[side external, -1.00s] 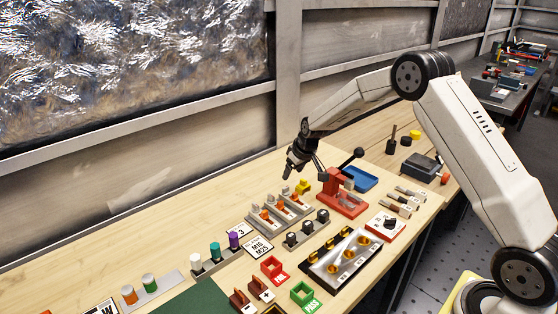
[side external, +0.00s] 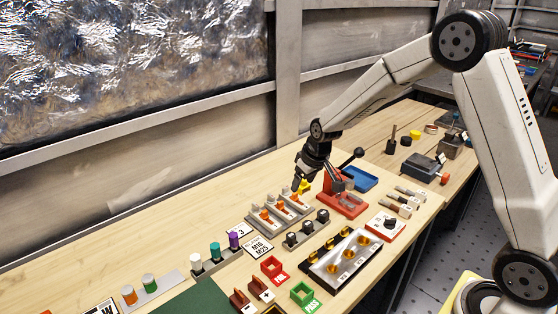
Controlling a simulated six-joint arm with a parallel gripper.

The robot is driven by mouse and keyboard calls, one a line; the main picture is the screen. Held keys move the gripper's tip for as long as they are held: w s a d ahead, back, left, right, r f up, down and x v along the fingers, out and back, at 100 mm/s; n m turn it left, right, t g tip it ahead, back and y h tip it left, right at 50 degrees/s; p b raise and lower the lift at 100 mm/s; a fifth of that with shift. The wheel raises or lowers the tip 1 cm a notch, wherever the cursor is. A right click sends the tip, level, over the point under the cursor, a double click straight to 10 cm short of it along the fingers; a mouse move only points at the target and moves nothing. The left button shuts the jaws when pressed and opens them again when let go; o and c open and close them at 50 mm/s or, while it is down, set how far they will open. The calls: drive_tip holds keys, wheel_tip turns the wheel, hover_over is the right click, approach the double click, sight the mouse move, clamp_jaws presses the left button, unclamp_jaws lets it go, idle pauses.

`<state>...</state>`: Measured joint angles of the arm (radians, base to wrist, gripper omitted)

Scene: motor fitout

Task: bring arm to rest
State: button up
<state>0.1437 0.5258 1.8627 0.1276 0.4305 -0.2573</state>
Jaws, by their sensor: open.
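My gripper (side external: 303,183) hangs above the bench, its dark jaws pointing down, between a rack of clear and orange parts (side external: 283,211) and a red press (side external: 343,199). The jaws are open and I see nothing held in them. A yellow piece (side external: 305,186) shows just behind the fingers; I cannot tell whether they touch it. My arm reaches in from the right, high over the bench.
A blue tray (side external: 360,180) lies behind the red press, which has a black-knobbed lever (side external: 358,153). A black and silver fixture with brass parts (side external: 341,258) is near the front edge. Red (side external: 273,270) and green (side external: 305,295) bins stand in front. The wooden bench (side external: 225,190) is bare along the wall.

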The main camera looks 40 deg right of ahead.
drive_tip(key=s+a, duration=0.3)
drive_tip(key=s, duration=0.7)
drive_tip(key=s+a+r+g, duration=0.1)
drive_tip(key=s+a, duration=0.2)
drive_tip(key=s, duration=0.8)
drive_tip(key=shift+a+r, duration=0.1)
